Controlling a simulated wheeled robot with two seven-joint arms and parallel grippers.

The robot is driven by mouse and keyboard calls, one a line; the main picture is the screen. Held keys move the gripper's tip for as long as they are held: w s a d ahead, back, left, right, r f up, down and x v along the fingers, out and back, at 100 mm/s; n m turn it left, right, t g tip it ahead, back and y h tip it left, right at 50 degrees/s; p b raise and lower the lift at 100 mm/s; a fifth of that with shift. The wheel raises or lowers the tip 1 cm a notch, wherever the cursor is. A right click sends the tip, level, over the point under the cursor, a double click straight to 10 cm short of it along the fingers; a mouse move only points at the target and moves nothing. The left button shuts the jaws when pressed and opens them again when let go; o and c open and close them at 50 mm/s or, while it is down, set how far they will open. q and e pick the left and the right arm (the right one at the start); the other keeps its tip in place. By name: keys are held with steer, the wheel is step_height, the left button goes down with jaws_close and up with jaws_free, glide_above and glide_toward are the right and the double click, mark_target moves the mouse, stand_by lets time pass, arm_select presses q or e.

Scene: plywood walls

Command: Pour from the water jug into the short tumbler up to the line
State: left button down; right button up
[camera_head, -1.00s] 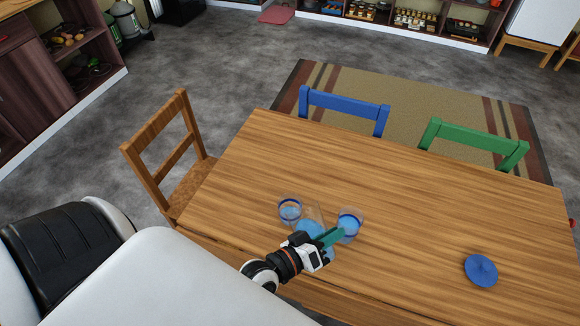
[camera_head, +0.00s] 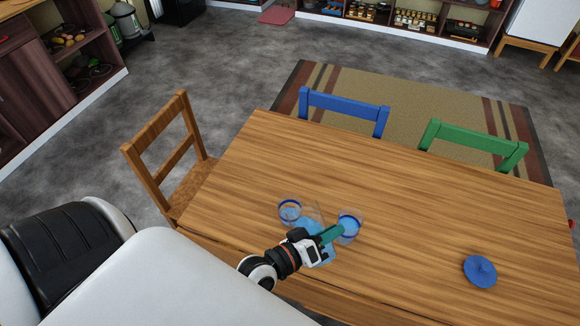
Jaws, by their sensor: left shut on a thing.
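The clear water jug (camera_head: 309,224) holds blue water, and its green handle (camera_head: 331,234) shows beside my gripper. My left gripper (camera_head: 318,245) is shut on the jug at its handle side, near the table's front edge. The jug looks tilted, with its upper part toward the left glass. Two clear glasses with dark blue bands stand close by: a smaller one (camera_head: 290,210) left of the jug and a larger one (camera_head: 348,224) right of it. Both show blue inside. Which is the short tumbler is hard to tell; the left one looks smaller. My right gripper is out of view.
A blue lid-like disc (camera_head: 480,271) with a knob lies at the right on the wooden table (camera_head: 400,190). The table's middle and back are clear. A wooden chair (camera_head: 165,150), a blue chair (camera_head: 344,104) and a green chair (camera_head: 473,139) stand around it.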

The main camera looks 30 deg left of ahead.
mark_target(336, 252)
arm_select(q)
steer(key=shift+w+a+r+n+p, duration=0.15)
steer(key=shift+a+r+n, duration=0.15)
steer(key=shift+r, duration=0.2)
steer(key=shift+w+a+r+n+p, duration=0.15)
steer(key=shift+a+r+n, duration=0.05)
steer(key=shift+r+n, duration=0.25)
stand_by(2.6)
steer(key=f, duration=0.1)
steer(key=d+f+m+b, duration=0.1)
steer(key=f, duration=0.1)
steer(key=s+f+m+b, duration=0.1)
steer(key=f, duration=0.1)
steer(key=shift+d+m, duration=0.25)
steer(key=shift+d, duration=0.15)
steer(key=shift+s+d+f+m+t+y, duration=0.25)
steer(key=shift+d+m, duration=0.25)
steer(key=shift+m, duration=0.4)
steer(key=shift+s+d+r, duration=0.1)
steer(key=shift+d, duration=0.1)
steer(key=shift+s+d+f+m+t, duration=0.25)
steer(key=shift+d+f+m, duration=0.1)
steer(key=shift+m, duration=0.25)
steer(key=s+d+f+m+t+b, duration=0.1)
steer(key=s+d+f+m+b, duration=0.1)
steer(key=d+f+m+b, duration=0.25)
step_height(336, 252, up, 7)
steer(key=a+m+p, duration=0.1)
steer(key=p, duration=0.7)
steer(key=shift+f, duration=0.2)
